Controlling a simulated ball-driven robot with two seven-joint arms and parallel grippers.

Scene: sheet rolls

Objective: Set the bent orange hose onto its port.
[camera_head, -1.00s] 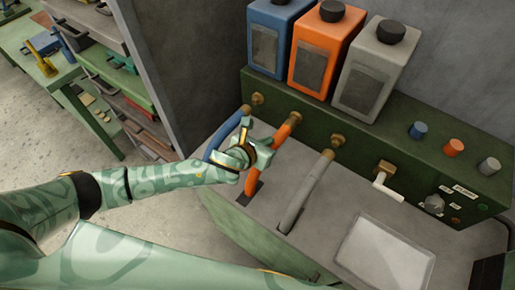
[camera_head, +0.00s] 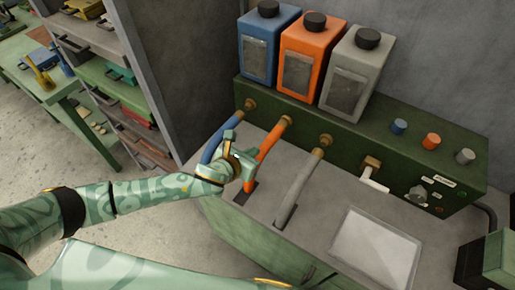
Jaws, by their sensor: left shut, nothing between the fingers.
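The orange hose (camera_head: 264,156) rises from a dark slot in the grey bench top and leans up to the right. Its upper end meets a brass fitting (camera_head: 287,120) on the green panel; I cannot tell whether it is fully seated on the port. My left gripper (camera_head: 240,158) is shut and empty, close to the left side of the hose's lower middle, and hides a little of it. I cannot tell whether it touches the hose. My right gripper is not in view.
A blue hose (camera_head: 216,138) lies just left of the gripper, a grey hose (camera_head: 296,188) to the right. A white-handled valve (camera_head: 374,181) and knobs sit on the panel (camera_head: 350,146). Blue, orange and grey canisters (camera_head: 309,58) stand above. A pale plate (camera_head: 376,246) lies at front right.

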